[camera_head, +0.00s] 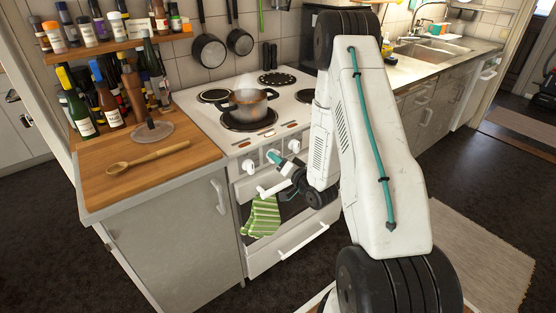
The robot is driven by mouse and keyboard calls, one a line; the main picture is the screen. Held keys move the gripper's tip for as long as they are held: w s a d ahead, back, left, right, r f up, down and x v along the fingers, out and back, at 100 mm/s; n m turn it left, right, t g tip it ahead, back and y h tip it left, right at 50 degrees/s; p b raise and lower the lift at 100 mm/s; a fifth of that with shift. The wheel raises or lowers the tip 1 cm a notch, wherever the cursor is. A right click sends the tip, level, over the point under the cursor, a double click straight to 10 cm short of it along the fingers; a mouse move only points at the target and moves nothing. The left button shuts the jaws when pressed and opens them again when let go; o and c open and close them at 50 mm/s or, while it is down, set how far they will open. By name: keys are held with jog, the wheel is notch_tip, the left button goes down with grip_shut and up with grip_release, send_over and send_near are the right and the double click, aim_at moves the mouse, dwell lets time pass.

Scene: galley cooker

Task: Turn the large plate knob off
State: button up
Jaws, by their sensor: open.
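The white cooker (235,143) has a row of white knobs on its front panel. One knob (249,167) shows clearly at the left, and another knob (295,146) shows further right. A knob between them is partly covered by my gripper. Which knob belongs to the large plate cannot be told. My gripper (276,172) is open in front of the panel, with one teal finger close to the middle knob. Contact cannot be made out.
A wooden counter (110,185) with a spoon (148,158) and a glass lid (153,133) is at the left. Bottles crowd behind it. Pans hang above the cooker.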

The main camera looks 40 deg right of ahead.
jog(key=shift+w, duration=0.25)
jog(key=shift+c, duration=0.3)
grip_shut()
jog(key=shift+n, duration=4.4)
